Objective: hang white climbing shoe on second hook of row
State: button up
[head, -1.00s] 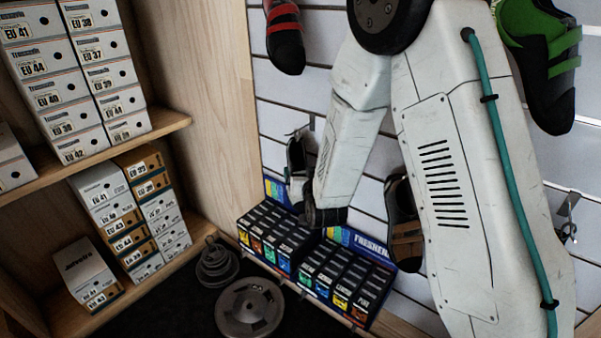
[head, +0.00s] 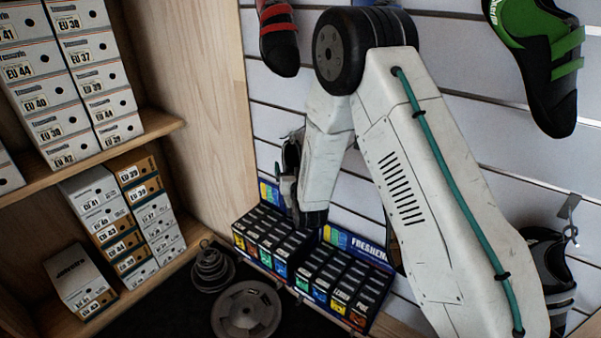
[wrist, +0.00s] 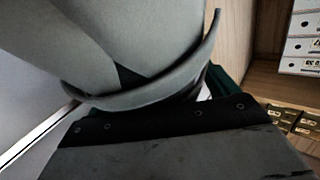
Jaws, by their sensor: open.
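In the wrist view a pale grey shoe surface (wrist: 120,45) with a curved strap fills the upper left, very close to my gripper. The dark, riveted edge of my gripper (wrist: 160,135) crosses the lower part of that view. The jaws are open, beside the shoe; whether they touch it I cannot tell. In the head view my arm hides the fingertips. A metal hook (head: 569,207) is at the right, with a grey-and-black shoe (head: 548,268) below it.
A red-and-black shoe (head: 279,40) and a green-and-black shoe (head: 540,62) hang higher up. Freshener boxes (head: 315,262) stand below my arm. Shoe boxes (head: 88,75) fill the left shelves. Weight plates (head: 246,311) lie on the floor.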

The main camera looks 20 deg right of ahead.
aim_at(285, 166)
jog(key=shift+d, duration=0.1)
jog(key=c, duration=1.2)
jog(key=shift+r, duration=0.2)
jog(key=shift+s+a+r, duration=0.1)
jog(key=shift+a+r, duration=0.1)
jog(key=shift+r, duration=0.25)
jog(key=shift+s+a+r, duration=0.1)
jog(key=shift+s+a, duration=0.45)
jog(key=shift+a, duration=0.2)
jog(key=shift+s+a+r, duration=0.1)
jog(key=shift+s+a, duration=0.4)
jog(key=shift+a, duration=0.2)
